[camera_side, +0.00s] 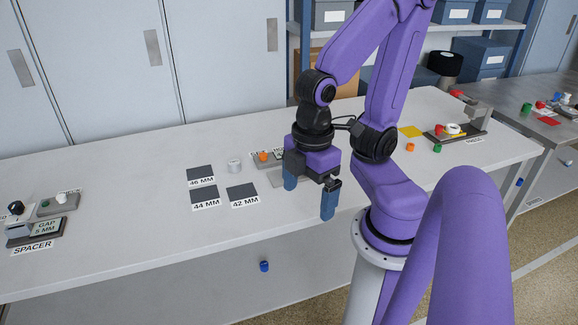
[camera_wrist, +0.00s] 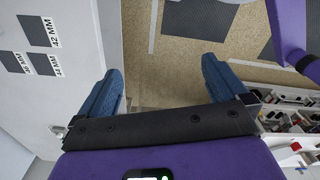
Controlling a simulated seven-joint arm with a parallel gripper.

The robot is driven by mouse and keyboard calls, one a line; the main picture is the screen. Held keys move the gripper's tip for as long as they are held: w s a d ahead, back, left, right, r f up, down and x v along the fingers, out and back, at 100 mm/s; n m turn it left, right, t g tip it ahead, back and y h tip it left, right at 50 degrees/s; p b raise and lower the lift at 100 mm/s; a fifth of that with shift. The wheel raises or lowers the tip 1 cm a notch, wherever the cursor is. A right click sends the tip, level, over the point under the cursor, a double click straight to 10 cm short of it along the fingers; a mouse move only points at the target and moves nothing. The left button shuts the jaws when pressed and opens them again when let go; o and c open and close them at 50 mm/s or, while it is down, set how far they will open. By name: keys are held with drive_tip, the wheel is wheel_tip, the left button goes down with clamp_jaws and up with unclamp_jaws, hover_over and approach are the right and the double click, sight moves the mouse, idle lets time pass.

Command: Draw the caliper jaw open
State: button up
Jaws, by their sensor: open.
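My gripper (camera_side: 309,196) has two blue fingers spread apart with nothing between them. It hangs over the front part of the white bench in the side view. In the wrist view the gripper (camera_wrist: 162,72) is also open and empty, with brown floor showing between its fingers. A low fixture with an orange knob (camera_side: 263,156) is just behind my gripper, partly hidden by it, and its label cannot be read in full. I cannot tell for sure whether this is the caliper; no jaw shows clearly.
Dark pads marked 46 MM (camera_side: 200,173), 44 MM (camera_side: 205,195) and 42 MM (camera_side: 242,192) lie left of my gripper, near a pale cylinder (camera_side: 234,166). A SPACER fixture (camera_side: 35,238) is at far left. Another fixture (camera_side: 455,132) stands at right. The bench between the pads and the SPACER is clear.

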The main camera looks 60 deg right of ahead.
idle(0.4)
drive_tip(key=shift+w, duration=0.15)
drive_tip(key=c, duration=0.7)
drive_tip(key=shift+w+m, duration=0.4)
drive_tip(key=shift+c, duration=0.4)
drive_tip(key=w+d+m, duration=0.5)
drive_tip(key=w+m, duration=0.3)
drive_tip(key=w+d+m, duration=0.6)
drive_tip(key=w+m, duration=0.1)
drive_tip(key=w, duration=0.2)
drive_tip(key=d+f+m, duration=0.3)
drive_tip(key=d+m, duration=1.2)
drive_tip(key=d, duration=0.9)
drive_tip(key=f, duration=1.6)
drive_tip(key=shift+w+a+f, duration=0.15)
drive_tip(key=shift+w+f, duration=0.1)
drive_tip(key=shift+w, duration=0.15)
